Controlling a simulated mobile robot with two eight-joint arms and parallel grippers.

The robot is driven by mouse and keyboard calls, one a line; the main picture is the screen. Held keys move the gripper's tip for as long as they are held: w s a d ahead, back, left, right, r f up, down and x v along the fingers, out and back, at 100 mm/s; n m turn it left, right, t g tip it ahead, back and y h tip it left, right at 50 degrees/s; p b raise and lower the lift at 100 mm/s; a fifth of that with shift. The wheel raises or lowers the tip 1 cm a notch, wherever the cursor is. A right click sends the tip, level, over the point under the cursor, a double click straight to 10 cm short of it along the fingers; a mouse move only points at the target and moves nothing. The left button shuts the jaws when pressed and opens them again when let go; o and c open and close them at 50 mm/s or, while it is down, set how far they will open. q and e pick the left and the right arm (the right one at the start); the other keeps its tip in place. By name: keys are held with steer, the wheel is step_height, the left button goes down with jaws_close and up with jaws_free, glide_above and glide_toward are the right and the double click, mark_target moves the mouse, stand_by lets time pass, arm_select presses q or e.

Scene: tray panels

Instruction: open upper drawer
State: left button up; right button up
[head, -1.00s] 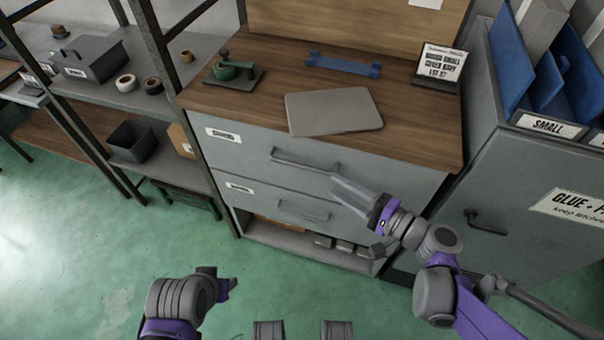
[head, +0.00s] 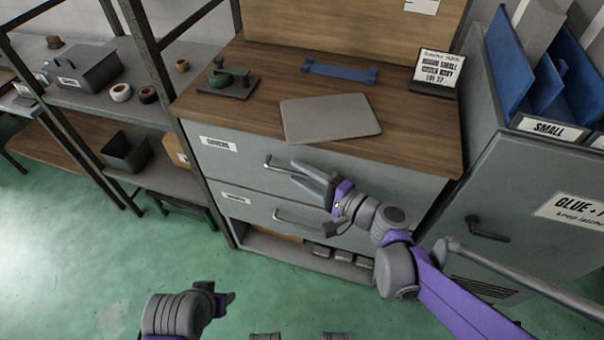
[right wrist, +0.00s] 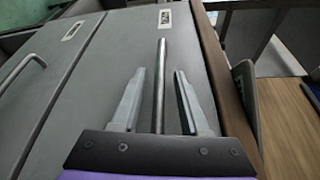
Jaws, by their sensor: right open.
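The upper drawer (head: 238,163) is a grey, labelled front just below the wooden worktop, and it is shut. Its bar handle (head: 275,164) shows at its left end; my right gripper (head: 303,172) covers much of the rest. In the right wrist view the same handle (right wrist: 161,60) runs between the two open fingers of that gripper (right wrist: 160,78), with a gap on each side. The fingers are not closed on it. My left gripper (head: 224,299) is low over the floor, away from the cabinet; its jaw opening is unclear.
The lower drawer (head: 250,207) with its own handle (head: 295,218) is shut below. A grey flat panel (head: 330,117) lies on the worktop (head: 410,135). A grey cabinet (head: 520,190) with a handle stands at the right, a shelf rack (head: 160,70) at the left. Green floor is clear in front.

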jaws_close()
stand_by(1.3)
